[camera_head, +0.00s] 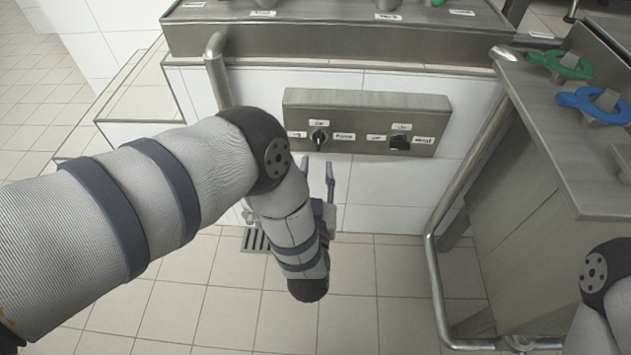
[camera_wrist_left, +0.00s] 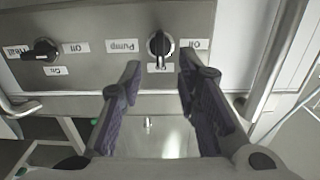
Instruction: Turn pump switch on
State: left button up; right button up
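The pump switch (camera_head: 318,136) is a black rotary knob at the left of a metal panel (camera_head: 365,102) in the head view. It also shows in the wrist view (camera_wrist_left: 159,44), upside down, beside the "Pump" label (camera_wrist_left: 122,46). Its handle stands vertical, in line with the label that seems to read "On"; the "Off" label (camera_wrist_left: 196,44) is to its side. My left gripper (camera_head: 318,170) is open and empty just in front of and below the knob, its fingers apart on either side in the wrist view (camera_wrist_left: 160,72). My right gripper is out of view.
A second black knob, for heat (camera_head: 400,142), sits right of the pump switch. A metal counter (camera_head: 340,40) is above the panel. A metal rail (camera_head: 440,260) and a side counter (camera_head: 560,130) with green (camera_head: 562,65) and blue (camera_head: 598,104) handled things stand right.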

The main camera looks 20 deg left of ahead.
pick_arm(q)
jog(key=v, duration=0.4)
jog(key=shift+s+d, duration=0.1)
jog(key=shift+s, duration=0.3)
